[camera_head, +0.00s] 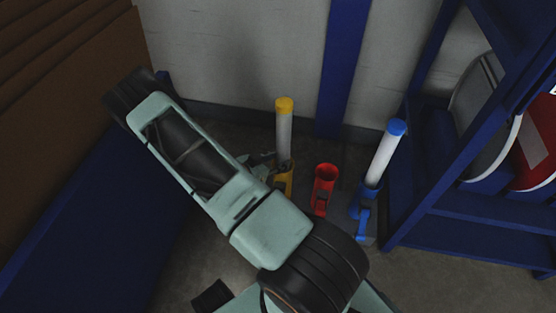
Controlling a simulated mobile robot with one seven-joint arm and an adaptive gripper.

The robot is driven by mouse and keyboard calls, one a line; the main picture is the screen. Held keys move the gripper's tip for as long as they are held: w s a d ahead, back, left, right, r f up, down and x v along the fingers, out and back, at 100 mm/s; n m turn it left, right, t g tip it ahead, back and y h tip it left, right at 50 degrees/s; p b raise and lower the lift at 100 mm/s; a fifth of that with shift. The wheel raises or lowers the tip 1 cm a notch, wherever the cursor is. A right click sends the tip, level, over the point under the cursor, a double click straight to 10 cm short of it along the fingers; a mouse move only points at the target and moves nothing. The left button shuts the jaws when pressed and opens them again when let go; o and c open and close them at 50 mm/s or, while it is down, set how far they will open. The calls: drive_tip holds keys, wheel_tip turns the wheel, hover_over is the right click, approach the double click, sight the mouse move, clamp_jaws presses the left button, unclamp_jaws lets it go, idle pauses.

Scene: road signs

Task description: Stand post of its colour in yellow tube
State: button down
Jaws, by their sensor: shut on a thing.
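A white post with a yellow cap (284,130) stands nearly upright at the back, in line with the yellow tube (285,181). Its lower end meets the tube's mouth, and I cannot tell how deep it sits. My gripper (270,162) is shut on the post low down, from the left, just above the tube. The fingertips are small and partly hidden by my arm. The yellow tube's lower left side is also partly covered.
A red tube (325,185) stands empty to the right. A white post with a blue cap (386,152) stands in the blue tube (366,207), leaning right. A blue rack (470,235) with round signs (484,105) bounds the right; brown boards (60,90) bound the left.

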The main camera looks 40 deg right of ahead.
drive_tip(key=shift+f, duration=0.75)
drive_tip(key=c, duration=1.4)
unclamp_jaws()
drive_tip(key=shift+c, duration=0.2)
drive_tip(key=shift+o, duration=0.9)
drive_tip(key=shift+f, duration=0.1)
drive_tip(key=v, duration=1.2)
